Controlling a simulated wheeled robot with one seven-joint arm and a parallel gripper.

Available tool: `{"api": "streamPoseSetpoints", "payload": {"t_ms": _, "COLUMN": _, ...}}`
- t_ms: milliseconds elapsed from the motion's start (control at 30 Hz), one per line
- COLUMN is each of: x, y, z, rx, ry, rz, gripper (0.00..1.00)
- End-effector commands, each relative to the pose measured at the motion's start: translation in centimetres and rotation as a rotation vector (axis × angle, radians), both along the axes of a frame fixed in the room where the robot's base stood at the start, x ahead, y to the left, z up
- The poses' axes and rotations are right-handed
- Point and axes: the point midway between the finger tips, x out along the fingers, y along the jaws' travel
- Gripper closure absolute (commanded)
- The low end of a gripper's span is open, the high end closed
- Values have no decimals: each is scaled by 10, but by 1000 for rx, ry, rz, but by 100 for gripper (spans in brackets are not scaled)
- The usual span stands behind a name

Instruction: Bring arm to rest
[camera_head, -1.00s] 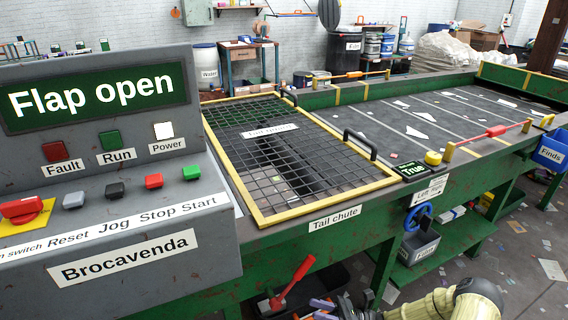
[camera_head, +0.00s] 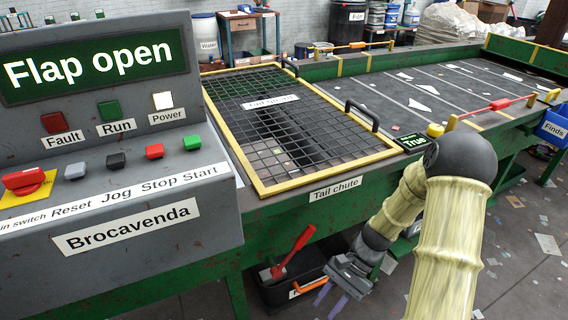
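My arm, pale yellow with dark joints, rises at the lower right in front of the belt's green side. My gripper (camera_head: 338,288) hangs low at the arm's end, in front of the belt frame and beside a dark bin (camera_head: 285,292). It points down and left. Purple strips show just below it; I cannot tell whether they are its fingers or something else. Whether it is open or shut does not show. The red lever (camera_head: 291,252) is just left of my gripper, apart from it in the picture.
The control panel (camera_head: 120,240) reads "Flap open", with its white Power lamp lit. The yellow-framed tail chute grid (camera_head: 330,185) and the belt (camera_head: 440,92) lie behind my arm. A blue Finds bin (camera_head: 553,128) hangs at the right. Scraps litter the floor (camera_head: 510,270).

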Motion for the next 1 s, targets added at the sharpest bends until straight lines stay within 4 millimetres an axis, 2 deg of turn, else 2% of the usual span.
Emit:
{"api": "streamPoseSetpoints", "payload": {"t_ms": 500, "x": -3, "y": -35, "z": 62, "rx": -320, "ry": -517, "rz": 375, "gripper": 70}}
{"api": "streamPoseSetpoints", "payload": {"t_ms": 700, "x": -3, "y": -42, "z": 92, "rx": -406, "ry": -716, "rz": 507, "gripper": 70}}
{"api": "streamPoseSetpoints", "payload": {"t_ms": 1000, "x": -4, "y": -44, "z": 125, "rx": -481, "ry": -937, "rz": 644, "gripper": 70}}
